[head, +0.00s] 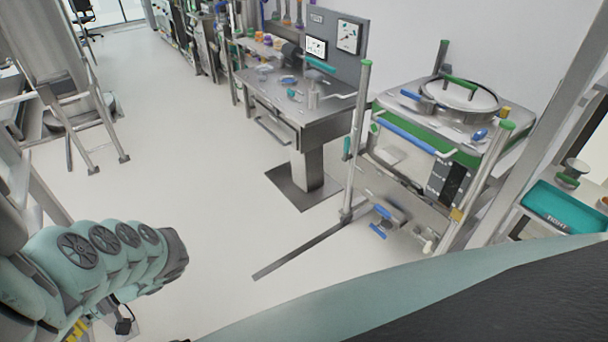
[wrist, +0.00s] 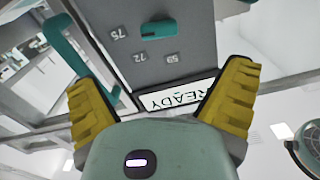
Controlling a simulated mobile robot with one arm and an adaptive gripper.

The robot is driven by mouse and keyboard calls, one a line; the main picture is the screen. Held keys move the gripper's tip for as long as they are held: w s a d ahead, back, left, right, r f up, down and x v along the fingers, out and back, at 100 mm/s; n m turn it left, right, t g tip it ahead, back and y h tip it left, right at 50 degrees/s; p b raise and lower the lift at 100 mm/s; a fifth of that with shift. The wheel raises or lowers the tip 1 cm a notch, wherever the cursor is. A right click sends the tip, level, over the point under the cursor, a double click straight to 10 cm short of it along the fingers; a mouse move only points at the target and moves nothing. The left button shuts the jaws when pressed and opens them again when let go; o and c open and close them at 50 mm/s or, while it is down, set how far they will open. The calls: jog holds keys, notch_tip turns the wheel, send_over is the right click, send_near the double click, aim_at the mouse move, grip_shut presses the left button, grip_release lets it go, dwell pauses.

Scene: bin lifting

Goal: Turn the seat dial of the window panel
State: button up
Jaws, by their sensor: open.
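In the wrist view a grey panel (wrist: 190,68) shows upside down beyond my fingers. A teal knob (wrist: 158,29) sits on it near the top of the picture, with small number labels such as 75, 72 and 59 around it; it looks like the dial. A white READY label (wrist: 180,95) lies along the panel's near edge. My gripper (wrist: 163,78) is open, its two yellow fingers spread wide with nothing between them. The knob lies beyond the fingertips, apart from them. In the head view my gripper and this panel cannot be made out clearly.
In the wrist view a teal bar (wrist: 66,44) runs left of the panel. In the head view a grey workbench (head: 325,121) and a steel frame with a round lidded vessel (head: 465,95) stand right of centre. White floor (head: 190,140) is clear between them and my arm.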

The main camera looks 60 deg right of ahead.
jog(key=p+x, duration=0.1)
jog(key=x, duration=1.1)
jog(key=shift+w+a, duration=0.2)
jog(key=shift+a, duration=0.1)
jog(key=c, duration=1.2)
